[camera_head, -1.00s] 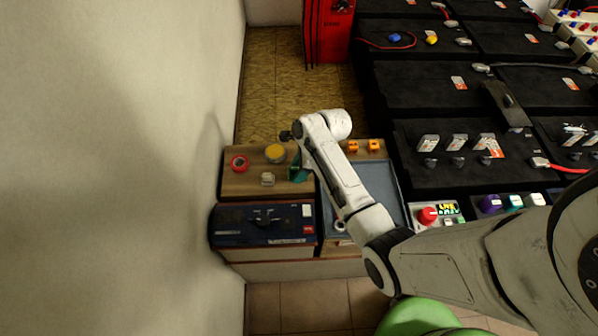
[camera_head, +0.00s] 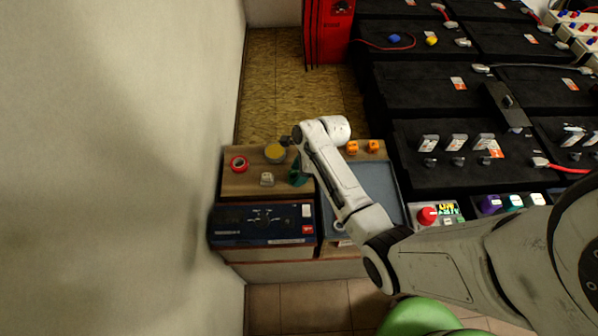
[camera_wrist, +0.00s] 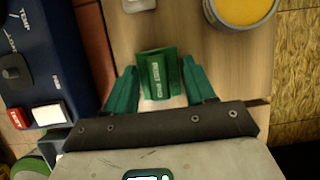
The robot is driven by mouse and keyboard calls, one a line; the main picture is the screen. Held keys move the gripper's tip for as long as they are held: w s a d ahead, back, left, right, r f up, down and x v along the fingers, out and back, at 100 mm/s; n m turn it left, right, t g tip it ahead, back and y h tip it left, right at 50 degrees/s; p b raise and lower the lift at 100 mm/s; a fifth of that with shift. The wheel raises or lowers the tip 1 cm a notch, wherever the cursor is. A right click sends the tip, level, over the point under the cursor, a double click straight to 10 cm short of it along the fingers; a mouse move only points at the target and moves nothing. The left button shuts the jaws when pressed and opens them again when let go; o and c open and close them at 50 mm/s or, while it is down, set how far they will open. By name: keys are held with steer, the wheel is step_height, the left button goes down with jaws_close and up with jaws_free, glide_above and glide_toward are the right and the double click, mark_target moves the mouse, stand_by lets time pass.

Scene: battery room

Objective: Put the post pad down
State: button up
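The post pad (camera_wrist: 158,77) is a small green block with white lettering on its label. In the wrist view it sits between the two green fingertips of my gripper (camera_wrist: 161,76), turned slightly against them, with the wooden top (camera_wrist: 113,33) below. My gripper is shut on it. In the head view my gripper (camera_head: 297,172) is low over the wooden shelf top (camera_head: 236,185), just right of a small pale block (camera_head: 267,179). The pad cannot be told apart from the green fingers there. Whether its underside touches the wood is hidden.
A yellow-topped round tin (camera_head: 275,152) stands close behind my gripper, and a red ring (camera_head: 239,163) lies left. A dark blue tester (camera_head: 263,221) is in front. A grey-blue tray (camera_head: 390,187) and orange pieces (camera_head: 352,147) are right. The wall (camera_head: 120,170) bounds the left.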

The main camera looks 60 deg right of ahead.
steer(key=o, duration=0.4)
steer(key=shift+s+a+f, duration=0.2)
steer(key=shift+s+f, duration=0.05)
steer(key=shift+f, duration=0.5)
steer(key=shift+r, duration=0.25)
steer(key=w+p+v, duration=0.1)
steer(key=v, duration=1.1)
steer(key=s+a+r+n+g+h, duration=0.2)
steer(key=s+a+n, duration=1.4)
steer(key=n, duration=1.1)
steer(key=shift+s+r+n+g+h, duration=0.25)
steer(key=shift+n+g+h, duration=0.15)
steer(key=shift+h, duration=0.1)
